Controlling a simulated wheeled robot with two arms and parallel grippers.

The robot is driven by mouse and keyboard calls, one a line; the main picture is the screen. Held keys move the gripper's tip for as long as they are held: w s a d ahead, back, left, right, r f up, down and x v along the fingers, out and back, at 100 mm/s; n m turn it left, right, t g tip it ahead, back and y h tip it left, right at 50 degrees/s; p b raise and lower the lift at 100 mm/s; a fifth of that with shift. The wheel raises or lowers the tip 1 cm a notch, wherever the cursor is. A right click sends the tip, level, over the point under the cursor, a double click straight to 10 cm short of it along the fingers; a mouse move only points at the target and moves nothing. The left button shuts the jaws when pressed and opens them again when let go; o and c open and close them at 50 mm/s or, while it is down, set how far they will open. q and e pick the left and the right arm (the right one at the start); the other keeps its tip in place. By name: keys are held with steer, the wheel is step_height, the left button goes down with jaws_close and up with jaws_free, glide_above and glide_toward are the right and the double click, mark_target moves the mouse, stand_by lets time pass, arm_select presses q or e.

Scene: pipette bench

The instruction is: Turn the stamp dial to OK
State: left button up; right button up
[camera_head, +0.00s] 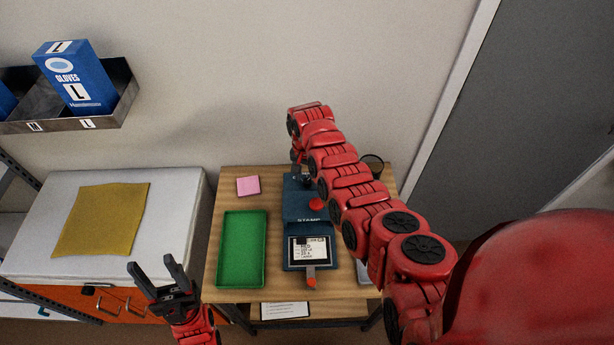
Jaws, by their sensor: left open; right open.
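The blue stamp device (298,212), marked STAMP, stands on the wooden table. A small red round part (316,204) shows on its top, partly beside my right arm; I cannot tell if it is the dial. A white card or screen (309,248) with small text is at its front, with a grey and orange-red tab (311,283) below. No OK mark is readable. My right arm reaches over the stamp's right side; its gripper (304,180) is at the stamp's back, mostly hidden by the arm. My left gripper (164,277) is open and empty, left of the table's front.
A green tray (242,281) and a pink pad (248,186) lie left of the stamp. A dark round item (372,162) is behind my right arm. A white-topped cabinet (185,205) with a yellow cloth (100,220) stands left. A glove box (75,80) sits on the wall shelf.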

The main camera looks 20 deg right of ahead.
steer(key=shift+f, duration=0.45)
jaws_close()
